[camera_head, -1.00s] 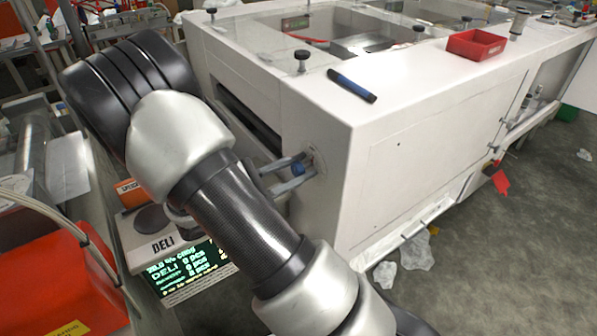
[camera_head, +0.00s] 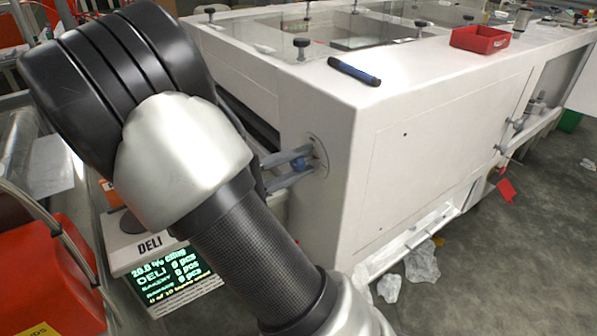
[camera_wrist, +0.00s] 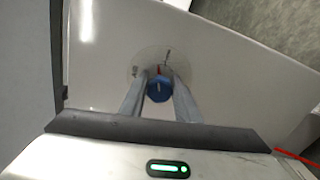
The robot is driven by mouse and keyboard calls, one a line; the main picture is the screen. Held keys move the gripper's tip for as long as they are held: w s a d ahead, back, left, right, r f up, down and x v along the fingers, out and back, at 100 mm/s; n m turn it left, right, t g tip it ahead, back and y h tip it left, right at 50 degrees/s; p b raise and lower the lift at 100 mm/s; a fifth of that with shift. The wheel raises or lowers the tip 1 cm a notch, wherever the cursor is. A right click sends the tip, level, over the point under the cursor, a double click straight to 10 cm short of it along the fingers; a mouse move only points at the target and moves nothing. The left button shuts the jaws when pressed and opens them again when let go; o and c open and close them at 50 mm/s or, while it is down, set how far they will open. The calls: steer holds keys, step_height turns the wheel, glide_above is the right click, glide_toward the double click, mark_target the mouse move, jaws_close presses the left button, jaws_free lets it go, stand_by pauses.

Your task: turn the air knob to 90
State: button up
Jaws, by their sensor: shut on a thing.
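The air knob (camera_head: 299,165) is small and blue, on the near end face of the white machine (camera_head: 428,162). In the wrist view the knob (camera_wrist: 159,88) sits at the centre of a round pale dial (camera_wrist: 150,62) with a red mark just above it and small lettering too small to read. My gripper (camera_head: 304,164) reaches the knob from the left, with one finger on each side of it. It also shows in the wrist view (camera_wrist: 160,86), shut on the knob. The fingers hide the dial's lower part.
A scale with a lit display (camera_head: 172,274) stands below my arm. A blue marker (camera_head: 354,72) and a red tray (camera_head: 480,39) lie on the machine's top. Crumpled plastic (camera_head: 422,262) lies on the floor. An orange-red box (camera_head: 45,270) is at the lower left.

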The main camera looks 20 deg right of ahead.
steer(key=shift+f+m+b, duration=0.15)
steer(key=shift+m+b, duration=1.65)
steer(key=shift+m, duration=0.4)
steer(key=o, duration=1)
steer(key=shift+o, duration=0.2)
steer(key=shift+a, duration=0.1)
steer(key=s+a+p, duration=0.1)
steer(key=s+a, duration=0.1)
steer(key=a, duration=0.9)
steer(key=shift+s+a+p, duration=0.15)
steer(key=shift+a+p, duration=0.15)
steer(key=shift+p, duration=0.1)
steer(key=shift+d, duration=0.1)
